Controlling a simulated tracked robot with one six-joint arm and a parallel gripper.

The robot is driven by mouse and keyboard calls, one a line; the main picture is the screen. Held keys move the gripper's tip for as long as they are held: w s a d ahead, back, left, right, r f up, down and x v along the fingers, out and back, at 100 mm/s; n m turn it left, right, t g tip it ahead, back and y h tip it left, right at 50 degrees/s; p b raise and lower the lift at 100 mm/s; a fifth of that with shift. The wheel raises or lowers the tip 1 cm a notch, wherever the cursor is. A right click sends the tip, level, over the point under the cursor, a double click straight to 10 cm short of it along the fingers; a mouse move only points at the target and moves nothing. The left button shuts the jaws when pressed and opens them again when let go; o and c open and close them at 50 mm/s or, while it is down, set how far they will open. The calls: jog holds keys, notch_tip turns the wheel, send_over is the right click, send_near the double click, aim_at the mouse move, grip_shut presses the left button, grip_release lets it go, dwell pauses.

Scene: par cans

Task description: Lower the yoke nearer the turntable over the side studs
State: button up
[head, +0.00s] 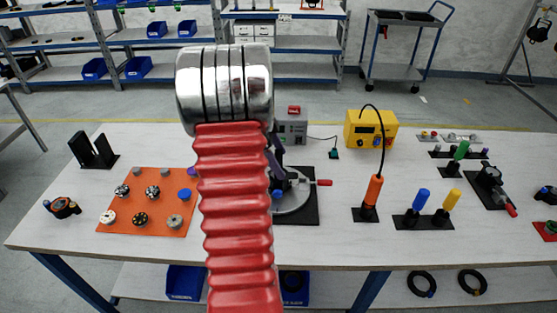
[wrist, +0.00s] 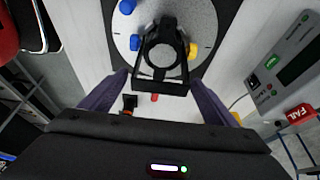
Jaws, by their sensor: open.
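In the wrist view a black ring-shaped can (wrist: 152,52) stands on the round grey turntable (wrist: 203,22). A black squared yoke (wrist: 161,88) reaches from it toward my gripper. Whether the yoke sits on side studs is too small to tell. My gripper (wrist: 157,82) is open, with one purple finger on each side of the yoke's crossbar, and nothing is visibly clamped. In the head view the turntable (head: 292,204) is partly hidden behind my red arm, and my gripper is mostly hidden.
A blue knob (wrist: 127,7) and a yellow one (wrist: 193,50) are by the can. A grey tester (head: 291,131) stands behind the turntable. An orange board (head: 150,229) with several knobs, a black upright bracket (head: 93,150) and an orange-handled tool (head: 373,190) are on the table.

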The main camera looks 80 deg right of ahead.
jog(key=shift+o, duration=1.2)
jog(key=v, duration=1.3)
jog(key=shift+w+r, duration=0.2)
jog(key=shift+r, duration=0.1)
